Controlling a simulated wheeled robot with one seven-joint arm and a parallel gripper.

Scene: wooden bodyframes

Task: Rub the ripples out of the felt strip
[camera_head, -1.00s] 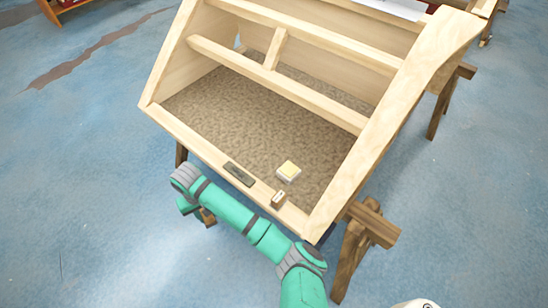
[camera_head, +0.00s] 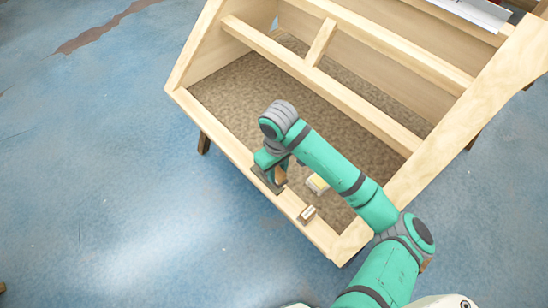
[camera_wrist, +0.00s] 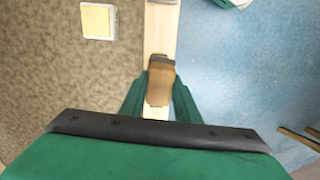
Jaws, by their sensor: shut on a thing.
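The felt (camera_head: 235,95) is a mottled brown sheet on the floor of the wooden frame; it also shows in the wrist view (camera_wrist: 70,75). I cannot make out ripples in it. My gripper (camera_head: 279,178) is at the front rail, beside the felt's near edge. In the wrist view my gripper's green fingers (camera_wrist: 160,95) are shut on a brown wooden handle (camera_wrist: 160,82) with a darker far end. A dark, flat tool (camera_head: 264,181) shows under the gripper in the head view. My arm hides part of the felt.
A small yellow-topped white block (camera_head: 317,184) lies on the felt close to my gripper. A crossbar (camera_head: 345,97) spans the frame above the felt. Blue floor lies in front.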

